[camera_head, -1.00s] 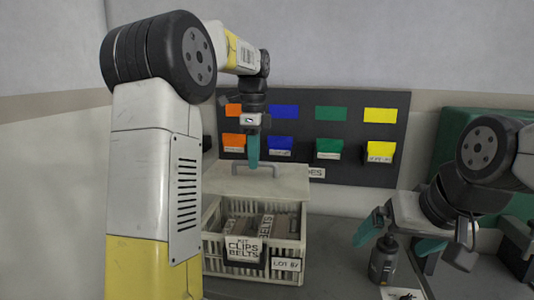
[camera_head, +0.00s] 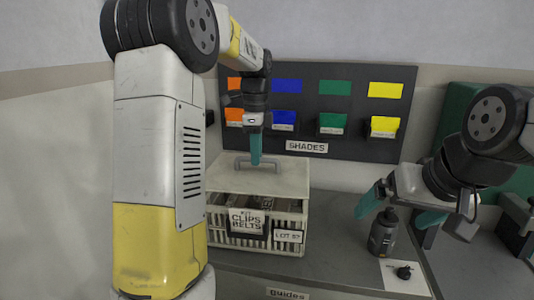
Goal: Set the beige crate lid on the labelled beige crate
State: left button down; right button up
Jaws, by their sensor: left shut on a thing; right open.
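The beige crate (camera_head: 285,219) stands on the grey bench, with a clips and belts label and a lot label on its front. The beige crate lid (camera_head: 283,176) is over the crate's top, covering its back part; its handle (camera_head: 257,161) faces up. Contents show through the gap under the lid's front edge. I cannot tell whether the lid touches the rim. My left gripper (camera_head: 256,160) points down and is shut on the lid's handle. My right gripper (camera_head: 401,208) is open and empty, to the right of the crate by a dark bottle.
A dark bottle (camera_head: 383,232) stands right of the crate, close to my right gripper. A white card (camera_head: 404,277) with a small dark thing lies in front of it. A dark board (camera_head: 347,84) with coloured bins stands behind. The bench between crate and bottle is clear.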

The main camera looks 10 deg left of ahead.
aim_at(257, 171)
pick_arm(q)
jog(key=shift+f, duration=2.45)
jog(key=c, duration=1.3)
grip_release()
jog(key=shift+c, duration=0.2)
jog(key=shift+r, duration=0.1)
notch_tip(257, 171, up, 8)
jog(key=shift+f, duration=0.2)
